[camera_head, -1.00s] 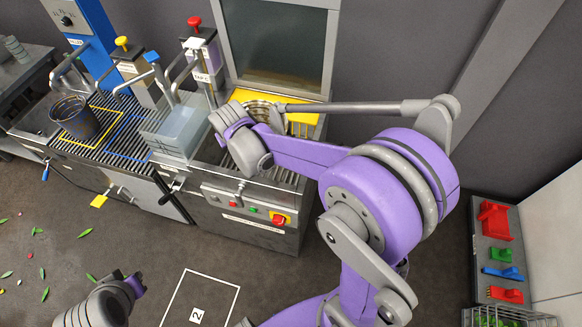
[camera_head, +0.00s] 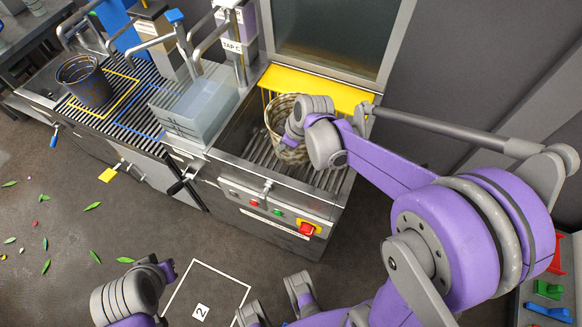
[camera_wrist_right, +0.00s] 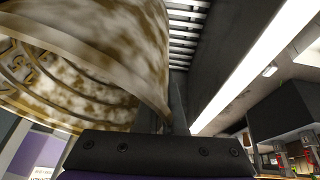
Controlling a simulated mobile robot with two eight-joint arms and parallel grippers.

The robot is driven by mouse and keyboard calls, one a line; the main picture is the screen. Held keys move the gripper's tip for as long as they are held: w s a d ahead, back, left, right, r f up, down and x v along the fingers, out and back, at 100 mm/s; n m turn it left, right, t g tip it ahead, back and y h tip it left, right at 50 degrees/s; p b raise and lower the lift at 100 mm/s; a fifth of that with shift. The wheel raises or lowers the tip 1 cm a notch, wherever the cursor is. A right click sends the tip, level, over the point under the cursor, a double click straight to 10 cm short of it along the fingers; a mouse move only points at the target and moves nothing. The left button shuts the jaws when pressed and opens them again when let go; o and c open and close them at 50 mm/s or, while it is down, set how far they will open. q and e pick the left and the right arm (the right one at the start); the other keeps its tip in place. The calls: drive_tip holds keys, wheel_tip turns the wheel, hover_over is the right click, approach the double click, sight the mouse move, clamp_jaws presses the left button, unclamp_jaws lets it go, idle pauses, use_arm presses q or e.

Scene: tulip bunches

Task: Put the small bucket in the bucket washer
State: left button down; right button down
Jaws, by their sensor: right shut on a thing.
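The small bucket (camera_head: 277,113) is pale with brown dirt stains. It is in the bucket washer (camera_head: 272,207), over the slatted bed below the yellow panel, partly hidden by my right gripper (camera_head: 294,131). The right gripper is shut on the bucket's side. In the right wrist view the bucket (camera_wrist_right: 90,70) fills the upper left, tilted, showing a ringed round face. I cannot tell whether it touches the slats. An end of my left arm shows at the lower left, away from the washer; its jaws are not clear.
A clear water basin (camera_head: 205,112) stands left of the washer. A dark bucket (camera_head: 86,84) sits farther left inside a yellow outline on slats. Taps with levers rise behind. Leaves lie on the floor, near a marked square (camera_head: 204,296).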

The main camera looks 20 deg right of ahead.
wheel_tip(320, 180, down, 10)
drive_tip(key=n+y+b, duration=0.1)
drive_tip(key=n+b, duration=0.1)
drive_tip(key=b, duration=0.1)
drive_tip(key=shift+s+f+n, duration=0.25)
drive_tip(key=shift+s+n, duration=0.15)
drive_tip(key=shift+s, duration=0.05)
drive_tip(key=shift+d, duration=0.1)
drive_tip(key=shift+f+b, duration=0.2)
drive_tip(key=shift+b, duration=0.1)
drive_tip(key=c, duration=1)
unclamp_jaws()
drive_tip(key=shift+r, duration=0.1)
